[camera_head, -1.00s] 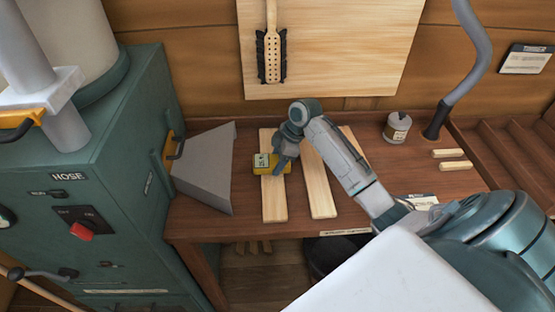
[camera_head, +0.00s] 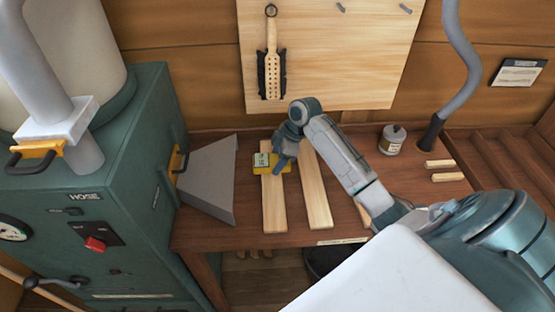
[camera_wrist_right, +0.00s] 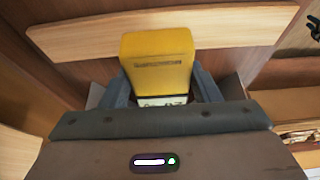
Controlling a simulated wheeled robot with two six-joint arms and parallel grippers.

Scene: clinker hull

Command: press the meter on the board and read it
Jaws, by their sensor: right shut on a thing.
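The yellow meter (camera_head: 262,168) is over the left wooden board (camera_head: 273,205) on the bench, with its pale display facing up. In the right wrist view the meter (camera_wrist_right: 158,62) stands between my fingers, and part of its display shows at its lower end, too cut off to read. My right gripper (camera_head: 279,161) is shut on the meter. Whether the meter touches the board cannot be told. A board (camera_wrist_right: 90,37) also lies behind it in the wrist view. My left gripper is not in view.
A second board (camera_head: 316,195) lies to the right. A grey metal hood (camera_head: 208,180) and green machine (camera_head: 120,190) stand at left. A tin (camera_head: 392,140), short wooden pieces (camera_head: 441,163) and a grey hose (camera_head: 462,75) are at right. A panel with a brush-like tool (camera_head: 271,60) is behind.

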